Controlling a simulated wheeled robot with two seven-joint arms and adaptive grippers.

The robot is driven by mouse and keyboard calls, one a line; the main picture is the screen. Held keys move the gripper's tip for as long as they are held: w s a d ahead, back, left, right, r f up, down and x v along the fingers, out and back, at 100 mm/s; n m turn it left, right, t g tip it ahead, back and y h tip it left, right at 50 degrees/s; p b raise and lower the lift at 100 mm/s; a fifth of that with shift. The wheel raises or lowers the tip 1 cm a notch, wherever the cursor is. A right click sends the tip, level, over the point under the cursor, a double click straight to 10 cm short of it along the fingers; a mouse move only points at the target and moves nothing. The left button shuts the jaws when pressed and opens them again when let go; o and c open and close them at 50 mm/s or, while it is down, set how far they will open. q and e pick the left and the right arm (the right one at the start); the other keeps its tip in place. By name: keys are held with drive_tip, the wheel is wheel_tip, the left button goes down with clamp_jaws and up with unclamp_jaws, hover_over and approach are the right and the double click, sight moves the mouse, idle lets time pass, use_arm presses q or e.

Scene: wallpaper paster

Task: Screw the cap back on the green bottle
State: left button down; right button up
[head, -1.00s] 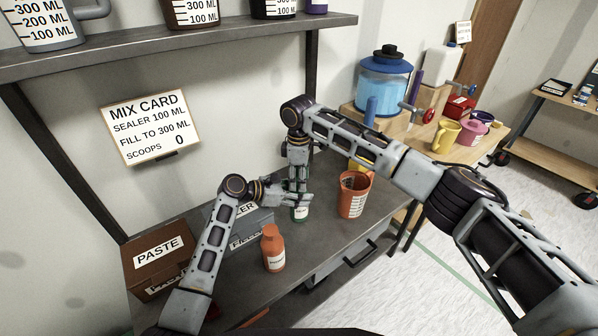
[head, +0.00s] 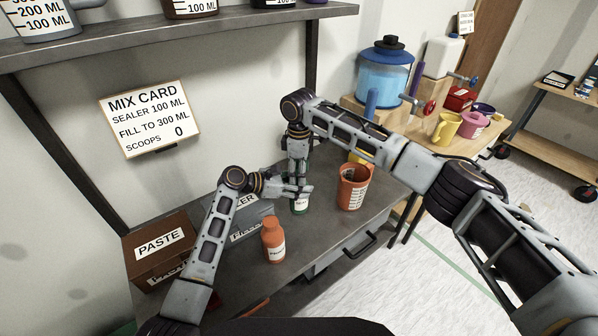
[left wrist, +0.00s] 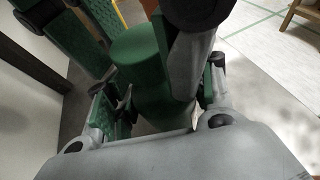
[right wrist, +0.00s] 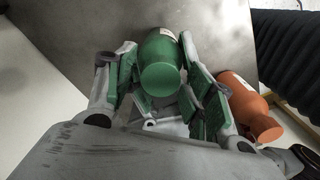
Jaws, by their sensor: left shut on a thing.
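The green bottle (head: 300,208) stands upright on the grey bench, its label facing front. My left gripper (head: 300,191) is shut on it from the left. In the left wrist view the bottle's green round top (left wrist: 136,46) rises between the fingers. My right gripper points down from above. In the right wrist view its green-padded fingers (right wrist: 162,60) are spread on both sides of the bottle, with small gaps beside its round green end (right wrist: 160,78). I cannot tell whether that end is the cap or the bare top. No separate cap shows.
An orange bottle (head: 273,240) stands in front of the green one. An orange measuring cup (head: 352,188) is close on the right. A grey box (head: 247,222) and a brown PASTE box (head: 160,246) lie left. A blue dispenser (head: 384,80) is at the back right.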

drive_tip(key=shift+r, duration=0.15)
drive_tip(key=shift+r, duration=2.15)
drive_tip(key=o, duration=0.6)
drive_tip(key=shift+c, duration=0.2)
wheel_tip(320, 180, up, 12)
use_arm(q)
drive_tip(key=shift+c, duration=2.4)
unclamp_jaws()
